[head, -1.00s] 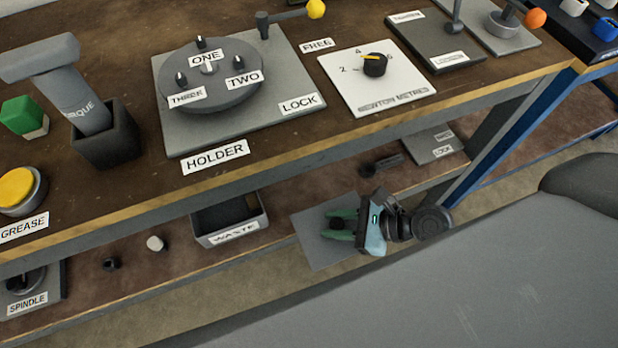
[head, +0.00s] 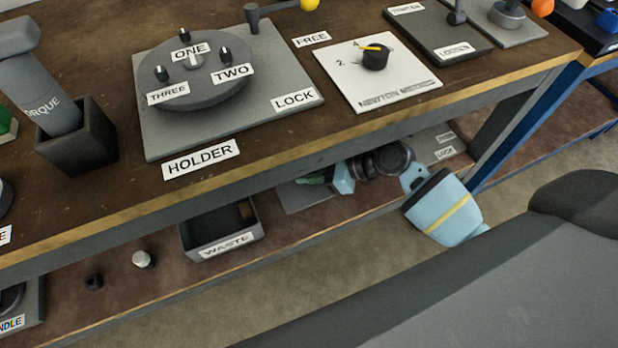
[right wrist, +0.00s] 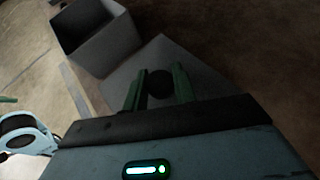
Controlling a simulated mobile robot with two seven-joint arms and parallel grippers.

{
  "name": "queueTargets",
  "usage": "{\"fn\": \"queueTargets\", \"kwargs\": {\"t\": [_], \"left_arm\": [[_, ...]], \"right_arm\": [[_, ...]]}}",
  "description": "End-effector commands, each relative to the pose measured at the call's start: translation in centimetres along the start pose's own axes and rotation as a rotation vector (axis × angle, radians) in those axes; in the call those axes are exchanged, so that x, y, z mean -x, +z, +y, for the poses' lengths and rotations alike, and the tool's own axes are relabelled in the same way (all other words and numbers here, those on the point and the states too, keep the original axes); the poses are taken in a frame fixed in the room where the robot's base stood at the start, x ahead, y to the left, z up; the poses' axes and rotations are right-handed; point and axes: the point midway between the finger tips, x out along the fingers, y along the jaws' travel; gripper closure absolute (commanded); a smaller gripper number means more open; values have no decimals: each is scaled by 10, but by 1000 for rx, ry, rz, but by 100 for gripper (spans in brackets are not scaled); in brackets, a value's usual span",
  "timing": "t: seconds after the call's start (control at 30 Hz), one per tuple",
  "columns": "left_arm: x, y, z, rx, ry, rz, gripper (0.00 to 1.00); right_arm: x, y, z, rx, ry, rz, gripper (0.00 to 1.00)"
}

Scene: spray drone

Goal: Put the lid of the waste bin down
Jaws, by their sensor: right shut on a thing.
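The waste bin (head: 192,243) is a dark open box with a WASTE label on the lower shelf; it also shows at upper left in the right wrist view (right wrist: 103,48). Its lid, a flat grey plate (head: 297,203) with a round black knob, is apart from the bin, to its right. The lid also shows in the right wrist view (right wrist: 158,50). My right gripper (right wrist: 159,82) is shut on the knob, its green fingers on either side. I cannot tell whether the lid touches the shelf. A green and light-blue part at the wrist view's left edge seems my left gripper (right wrist: 8,99).
The upper bench (head: 330,140) overhangs the lid and hides part of my right gripper. A white knob (head: 141,258) and a black knob (head: 93,282) lie left of the bin. Bare shelf lies between bin and lid.

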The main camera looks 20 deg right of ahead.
Motion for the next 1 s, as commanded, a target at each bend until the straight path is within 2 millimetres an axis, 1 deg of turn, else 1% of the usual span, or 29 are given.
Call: {"fn": "queueTargets", "kwargs": {"t": [0.17, 0.43, 0.67, 0.83, 0.87, 1.0], "left_arm": [[2, 6, 0, 2, 1, -11, 46], [-10, 22, -1, 5, 1, -35, 46], [-10, 18, -4, 4, -4, -29, 46], [-11, 17, -4, 3, -4, -24, 46], [-11, 16, -4, 3, -4, -23, 46], [-12, 14, -4, 3, -3, -20, 46]], "right_arm": [[-2, -2, 0, -1, 1, 0, 100], [-17, -32, 0, -3, 1, 2, 100], [-16, -30, 0, 0, -1, 0, 100], [-18, -33, 0, 0, -1, 0, 100], [-18, -34, 0, 0, -1, 0, 72], [-18, -34, 0, 0, -1, 0, 53]]}}
